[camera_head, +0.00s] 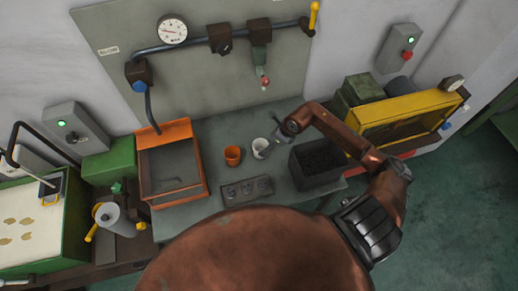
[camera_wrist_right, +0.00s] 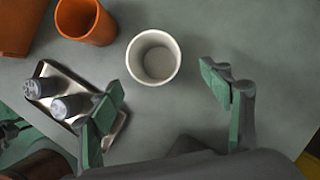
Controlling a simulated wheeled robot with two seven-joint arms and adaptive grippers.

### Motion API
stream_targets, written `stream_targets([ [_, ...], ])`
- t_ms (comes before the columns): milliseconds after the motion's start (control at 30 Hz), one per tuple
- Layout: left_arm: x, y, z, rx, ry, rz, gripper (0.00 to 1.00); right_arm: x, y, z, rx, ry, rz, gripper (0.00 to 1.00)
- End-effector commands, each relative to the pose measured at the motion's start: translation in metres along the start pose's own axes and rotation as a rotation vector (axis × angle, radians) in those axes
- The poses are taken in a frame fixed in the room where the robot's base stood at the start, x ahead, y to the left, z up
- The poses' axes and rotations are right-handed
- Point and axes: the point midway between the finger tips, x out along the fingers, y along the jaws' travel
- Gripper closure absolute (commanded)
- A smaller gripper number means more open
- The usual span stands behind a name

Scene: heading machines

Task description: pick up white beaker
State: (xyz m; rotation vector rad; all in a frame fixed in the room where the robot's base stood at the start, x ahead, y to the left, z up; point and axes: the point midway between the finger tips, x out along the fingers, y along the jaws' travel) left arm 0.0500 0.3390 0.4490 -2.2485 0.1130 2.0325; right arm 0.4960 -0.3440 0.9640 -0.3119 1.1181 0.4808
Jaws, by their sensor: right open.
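The white beaker (camera_head: 260,147) stands upright on the grey table, just right of an orange cup (camera_head: 232,155). In the right wrist view I look down into the empty white beaker (camera_wrist_right: 143,60). My right gripper (camera_head: 279,138) is beside the beaker, on its right in the head view. In the right wrist view its green-padded fingers (camera_wrist_right: 165,97) are spread wide with nothing between them. The beaker shows ahead of the gap, clear of both fingers. My left gripper is in neither view.
An orange bin (camera_head: 205,185) stands at left, and a dark box (camera_head: 318,172) stands at right. Pipes and a gauge (camera_head: 172,29) are on the wall panel behind.

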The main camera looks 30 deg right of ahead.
Motion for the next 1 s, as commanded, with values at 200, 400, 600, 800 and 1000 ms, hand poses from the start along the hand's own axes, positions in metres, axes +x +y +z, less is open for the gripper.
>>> stream_targets([
  [200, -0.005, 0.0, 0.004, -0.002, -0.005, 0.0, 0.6, 0.024, 0.003, 0.005, -0.007, 0.004, 0.005, 0.28],
  [400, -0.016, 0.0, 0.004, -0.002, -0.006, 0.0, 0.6, 0.049, 0.005, 0.008, -0.006, 0.002, 0.009, 0.28],
  [600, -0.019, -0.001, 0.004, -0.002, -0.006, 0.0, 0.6, 0.072, 0.004, 0.007, -0.007, 0.002, 0.005, 0.28],
  [800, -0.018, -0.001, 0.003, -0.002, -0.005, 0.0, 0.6, 0.075, 0.004, 0.005, -0.007, 0.003, 0.003, 0.28],
  [1000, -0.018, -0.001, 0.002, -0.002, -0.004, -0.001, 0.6, 0.075, 0.004, 0.005, -0.006, 0.003, 0.003, 0.37],
])
